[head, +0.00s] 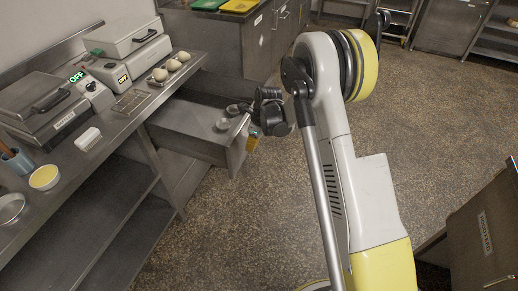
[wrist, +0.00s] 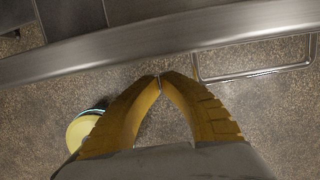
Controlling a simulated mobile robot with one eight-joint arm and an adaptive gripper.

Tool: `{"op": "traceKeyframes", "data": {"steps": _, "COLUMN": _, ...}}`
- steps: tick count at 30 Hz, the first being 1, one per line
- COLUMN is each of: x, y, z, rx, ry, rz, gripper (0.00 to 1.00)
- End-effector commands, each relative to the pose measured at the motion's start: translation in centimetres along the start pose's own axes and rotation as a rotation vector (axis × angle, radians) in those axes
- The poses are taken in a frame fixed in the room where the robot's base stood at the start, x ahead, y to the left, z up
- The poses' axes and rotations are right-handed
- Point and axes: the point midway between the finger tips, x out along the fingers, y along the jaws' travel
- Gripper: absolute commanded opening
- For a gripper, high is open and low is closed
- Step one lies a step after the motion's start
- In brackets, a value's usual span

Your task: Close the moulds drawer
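The moulds drawer (head: 185,128) is a grey metal drawer pulled out from under the counter, with several small round moulds (head: 222,125) in it. Its front panel (head: 237,157) faces the open floor. My gripper (head: 252,143) is at the outer side of this front panel; the head view does not show whether it touches. In the wrist view my yellow fingers (wrist: 160,78) meet at the tips with nothing between them. The drawer's front edge (wrist: 150,42) crosses above the fingertips, and a bar handle (wrist: 255,75) sticks out to their right.
The steel counter (head: 120,118) at left holds two waffle-iron-like machines, pale round items (head: 160,74) and a yellow-filled bowl (head: 44,177). A cabinet (head: 485,225) stands at lower right. The speckled floor (head: 235,225) before the drawer is clear.

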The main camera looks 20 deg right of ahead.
Motion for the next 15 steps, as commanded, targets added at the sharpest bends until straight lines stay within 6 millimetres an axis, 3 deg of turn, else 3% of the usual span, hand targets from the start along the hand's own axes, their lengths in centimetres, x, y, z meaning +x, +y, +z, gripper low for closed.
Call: {"op": "traceKeyframes", "data": {"steps": 15, "x": 0.17, "y": -0.04, "z": 1.08, "rx": 0.001, "ry": 0.000, "rz": -0.001, "gripper": 0.00}}
